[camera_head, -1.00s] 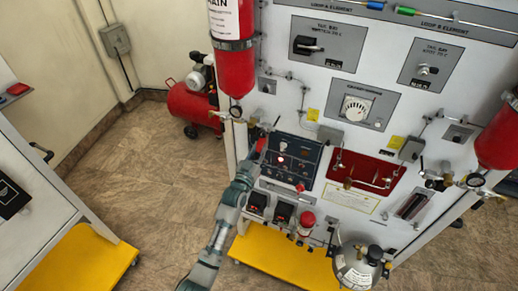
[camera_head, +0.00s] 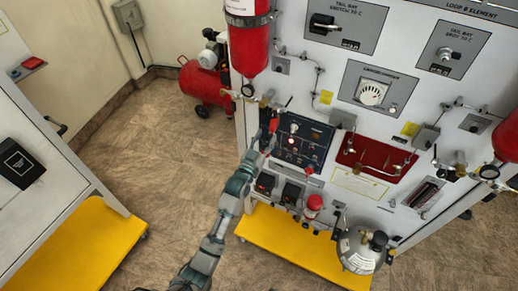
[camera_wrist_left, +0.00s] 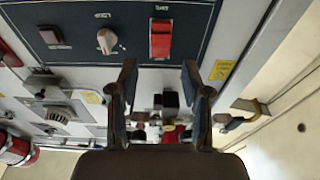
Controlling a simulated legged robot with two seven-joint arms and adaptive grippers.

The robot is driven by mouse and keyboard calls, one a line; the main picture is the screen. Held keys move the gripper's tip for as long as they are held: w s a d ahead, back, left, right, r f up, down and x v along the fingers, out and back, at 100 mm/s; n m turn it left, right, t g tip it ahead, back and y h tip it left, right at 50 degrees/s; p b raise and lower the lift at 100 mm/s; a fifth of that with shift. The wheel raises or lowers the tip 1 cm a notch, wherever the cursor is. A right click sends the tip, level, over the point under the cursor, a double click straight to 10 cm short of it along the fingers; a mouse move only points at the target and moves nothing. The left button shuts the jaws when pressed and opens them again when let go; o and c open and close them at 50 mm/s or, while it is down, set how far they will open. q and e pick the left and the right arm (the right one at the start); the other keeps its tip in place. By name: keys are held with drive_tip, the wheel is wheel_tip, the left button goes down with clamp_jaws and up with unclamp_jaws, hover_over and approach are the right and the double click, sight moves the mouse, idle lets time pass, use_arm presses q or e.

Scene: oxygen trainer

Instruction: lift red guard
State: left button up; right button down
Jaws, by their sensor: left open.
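The red guard (camera_wrist_left: 160,38) is a small red switch cover on a dark blue panel (camera_wrist_left: 75,30), near the panel's edge. In the left wrist view it sits just beyond my left gripper (camera_wrist_left: 158,75), roughly centred between the fingertips. The fingers are apart, with nothing between them, and I see no contact with the guard. In the head view my left gripper (camera_head: 264,143) is at the left edge of the blue panel (camera_head: 312,150), where a red spot (camera_head: 273,125) shows beside it. My right gripper is not in view.
A grey knob (camera_wrist_left: 107,40) sits beside the guard on the panel. Red cylinders (camera_head: 248,45) hang on the white trainer wall, with a red recessed panel (camera_head: 375,158) to the right. A steel tank (camera_head: 362,250) stands low. Open floor lies left of the trainer.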

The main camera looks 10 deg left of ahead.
use_arm(q)
drive_tip(key=v, duration=0.7)
drive_tip(key=shift+s+a, duration=0.2)
drive_tip(key=shift+s, duration=0.1)
drive_tip(key=shift+f, duration=0.1)
